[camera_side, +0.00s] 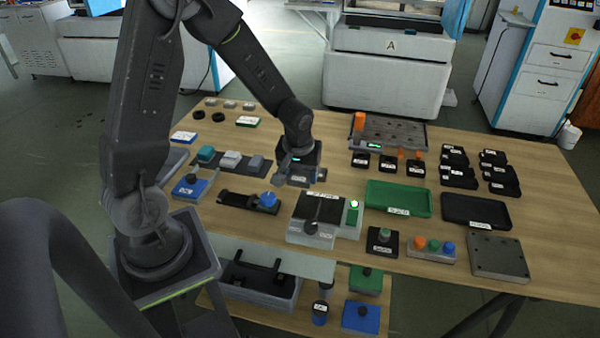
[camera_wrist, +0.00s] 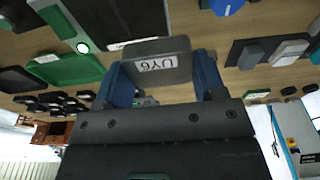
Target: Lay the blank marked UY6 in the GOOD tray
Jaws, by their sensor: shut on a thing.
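The grey blank marked UY6 (camera_wrist: 157,64) is between the blue fingers of my gripper (camera_wrist: 163,78) in the wrist view, its label facing the camera. In the side view my gripper (camera_side: 298,174) is above the middle of the bench, behind the grey machine block. The green tray (camera_side: 398,199) lies to its right, apart from it, and looks empty. Its label is too small to read surely. The tray also shows in the wrist view (camera_wrist: 72,70).
A black tray (camera_side: 476,211) lies right of the green one. A perforated plate (camera_side: 388,130) is behind. Several small black bins (camera_side: 457,168) stand at right.

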